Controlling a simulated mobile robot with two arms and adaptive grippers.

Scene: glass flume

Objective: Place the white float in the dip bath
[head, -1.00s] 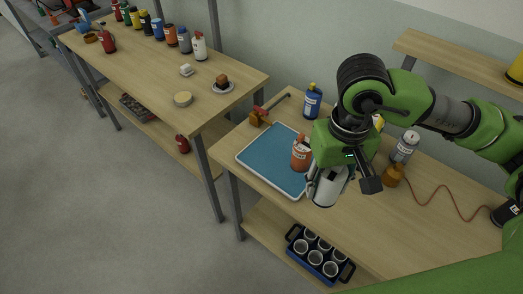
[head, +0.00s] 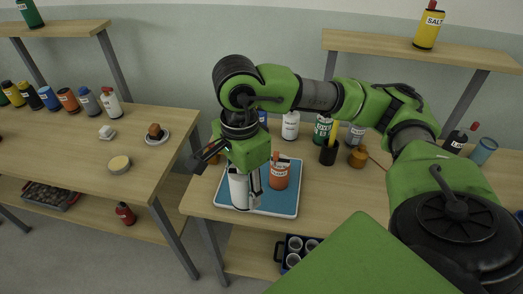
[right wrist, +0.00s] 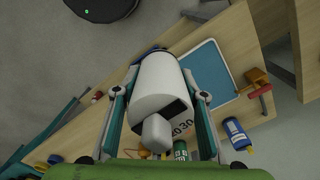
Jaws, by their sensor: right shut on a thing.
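My right gripper (head: 236,182) is shut on a white bottle-like thing (head: 240,190). In the right wrist view the gripper (right wrist: 160,92) has a finger on each side of its body (right wrist: 158,80), which has a dark patch and a pale knob at the near end. I cannot tell for sure that it is the float. It appears in front of the left part of a shallow blue tray with a white rim (head: 285,214); whether it touches is unclear. The tray may be the dip bath. An orange bottle (head: 279,174) stands on the tray, right of the held thing. My left gripper is out of view.
Several bottles, a dark cup (head: 328,155) and an amber flask (head: 358,157) stand behind and right of the tray. A crate of cups (head: 295,250) is below. The left table holds a pale disc (head: 119,164), a plate (head: 157,140) and several bottles. A blue bottle (right wrist: 237,132) shows in the wrist view.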

